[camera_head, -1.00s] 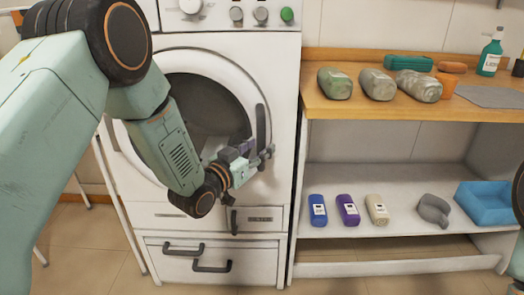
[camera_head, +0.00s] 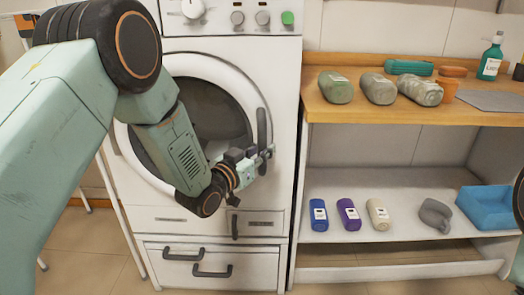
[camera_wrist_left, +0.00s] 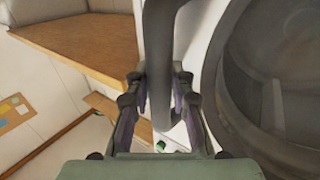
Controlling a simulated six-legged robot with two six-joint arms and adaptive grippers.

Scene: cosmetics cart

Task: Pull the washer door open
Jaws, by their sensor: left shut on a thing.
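The white washer (camera_head: 288,110) fills the middle of the head view. Its round door (camera_head: 205,66) has a white ring and dark glass, and it looks shut or nearly so. A dark vertical handle (camera_head: 262,122) is on the door's right side. My left gripper (camera_head: 266,156) is at the handle's lower part. In the left wrist view, the two fingers of my left gripper (camera_wrist_left: 159,98) stand on either side of the handle (camera_wrist_left: 160,50) and are shut on it. My arm hides the lower left of the door. My right gripper is not in view.
Below are blue, purple and beige bottles, a grey scoop and a blue bin (camera_head: 490,210). Drawers (camera_head: 215,255) are under the door; floor in front is clear.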

